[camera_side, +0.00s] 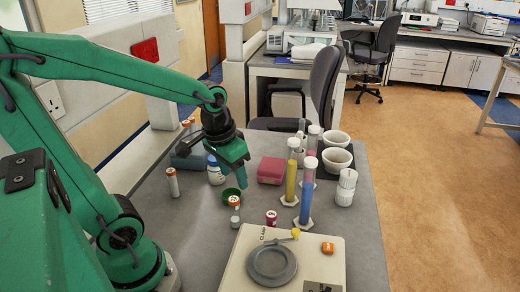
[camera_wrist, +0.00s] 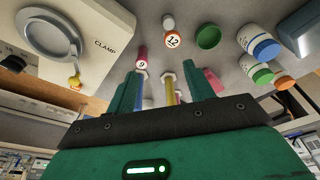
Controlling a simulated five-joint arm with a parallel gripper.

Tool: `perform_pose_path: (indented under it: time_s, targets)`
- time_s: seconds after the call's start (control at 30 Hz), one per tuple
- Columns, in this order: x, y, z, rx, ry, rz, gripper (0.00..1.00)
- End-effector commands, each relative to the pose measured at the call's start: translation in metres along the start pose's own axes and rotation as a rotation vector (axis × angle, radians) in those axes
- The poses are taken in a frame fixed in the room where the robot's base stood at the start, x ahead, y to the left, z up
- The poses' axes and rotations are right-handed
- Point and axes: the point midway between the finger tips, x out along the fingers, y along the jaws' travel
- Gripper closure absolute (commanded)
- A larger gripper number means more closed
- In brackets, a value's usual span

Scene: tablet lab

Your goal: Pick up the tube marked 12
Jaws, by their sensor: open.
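The tube marked 12 (camera_wrist: 172,40) has an orange cap with a white numbered top and a pale body. It stands upright on the grey bench, and in the side view an orange-capped tube (camera_side: 235,214) that looks like it is just below my gripper (camera_side: 238,181). In the wrist view my gripper (camera_wrist: 163,74) has its two green fingers apart with nothing held between them. The tube marked 12 lies beyond the fingertips, apart from them. A dark red tube marked 9 (camera_wrist: 141,62) stands nearby, close to the left finger; it also shows in the side view (camera_side: 271,218).
A green round lid (camera_side: 231,195) lies beside the tube. A pink box (camera_side: 271,170) and tall yellow (camera_side: 291,180) and blue (camera_side: 307,190) cylinders stand behind. The clamp instrument (camera_side: 318,262) fills the front right. Another orange-capped tube (camera_side: 173,184) stands at left, with bare bench between.

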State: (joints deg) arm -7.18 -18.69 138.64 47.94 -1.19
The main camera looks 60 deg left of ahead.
Motion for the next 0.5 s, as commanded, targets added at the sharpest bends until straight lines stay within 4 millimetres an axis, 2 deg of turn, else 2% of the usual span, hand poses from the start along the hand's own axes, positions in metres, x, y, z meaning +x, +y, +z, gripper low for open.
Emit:
perform_pose_path:
  time_s: [0.1,0.3,0.5]
  targets:
    - [0.021,-0.008,-0.002,-0.033,-0.068,-0.007,0.47]
    - [0.052,-0.019,-0.004,-0.080,-0.155,-0.013,0.47]
    - [0.069,-0.026,-0.003,-0.106,-0.203,-0.016,0.47]
